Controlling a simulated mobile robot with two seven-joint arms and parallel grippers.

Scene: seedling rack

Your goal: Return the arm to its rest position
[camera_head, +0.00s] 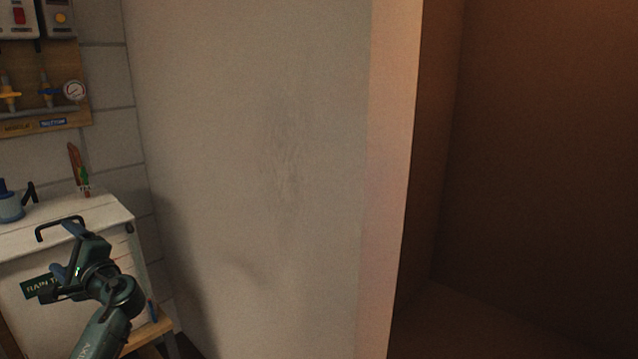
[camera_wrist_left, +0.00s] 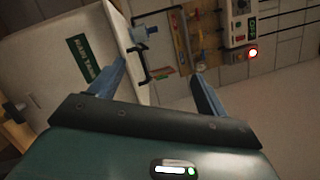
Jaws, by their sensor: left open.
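My left gripper (camera_head: 66,250) is at the lower left of the head view, on my dark green arm. Its jaws are apart. In the left wrist view, the two blue fingers (camera_wrist_left: 158,86) stand wide apart with nothing held between them. In the head view the gripper overlaps the white rain tank (camera_head: 98,216), near its black handle. I cannot tell whether they touch. The tank also shows at the left of the left wrist view (camera_wrist_left: 50,60). My right gripper is in neither view.
A wooden board (camera_head: 40,88) with valves and a gauge hangs behind. A large pale panel (camera_head: 250,150) fills the middle; a brown recess (camera_head: 540,150) lies right.

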